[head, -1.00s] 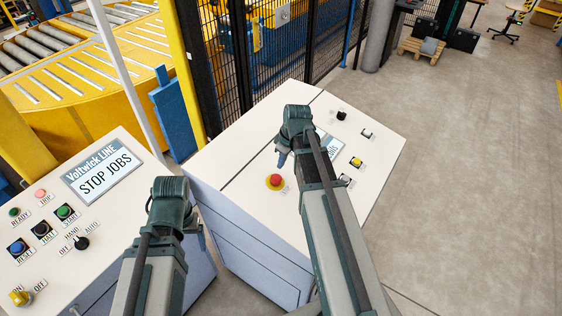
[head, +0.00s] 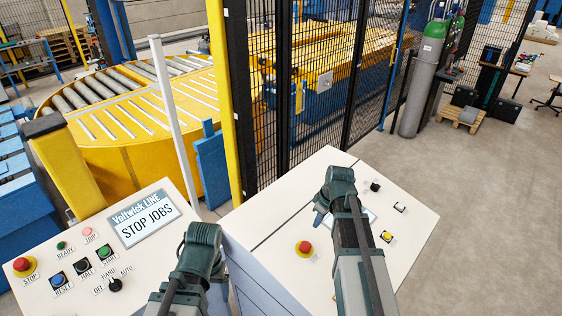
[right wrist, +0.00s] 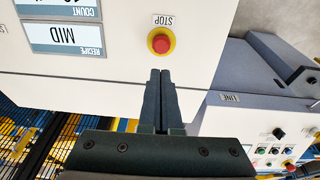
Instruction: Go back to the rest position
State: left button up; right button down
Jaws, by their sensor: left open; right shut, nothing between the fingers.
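My left gripper (head: 222,268) is over the gap between the two consoles, its fingers mostly hidden behind my own wrist; it is open. My right gripper (head: 319,217) hangs above the right console (head: 270,210). In the right wrist view its two fingers (right wrist: 161,75) are together with nothing between them. Their tips point toward the red stop button (right wrist: 161,43) on its yellow ring, apparently above the panel. The same red button (head: 304,247) shows in the head view, below and left of my right gripper.
Behind stand a yellow post (head: 238,110), a black mesh fence (head: 330,80) and a yellow roller table (head: 140,150). Clear floor (head: 480,190) lies at right.

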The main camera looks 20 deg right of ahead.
jog(key=shift+m+g, duration=0.3)
jog(key=shift+g, duration=0.4)
jog(key=s+a+f+b, duration=0.1)
jog(key=a+f+b, duration=0.2)
jog(key=a, duration=0.1)
jog(key=s+a+f+b, duration=0.2)
jog(key=a+f+b, duration=0.1)
jog(key=f, duration=0.1)
jog(key=s+a+f+b, duration=0.1)
jog(key=a+f+b, duration=0.2)
jog(key=a+b, duration=0.1)
jog(key=shift+s+a+f, duration=0.3)
jog(key=shift+s+a, duration=0.05)
jog(key=shift+s, duration=0.05)
jog(key=s+a+f+m+g+h+b, duration=0.1)
jog(key=s+a+f+h+b, duration=0.1)
jog(key=s+a+f+b, duration=0.8)
jog(key=shift+s+a+f+m+b, duration=0.3)
jog(key=shift+a+f+m+b, duration=0.1)
jog(key=shift+a+f+b, duration=0.5)
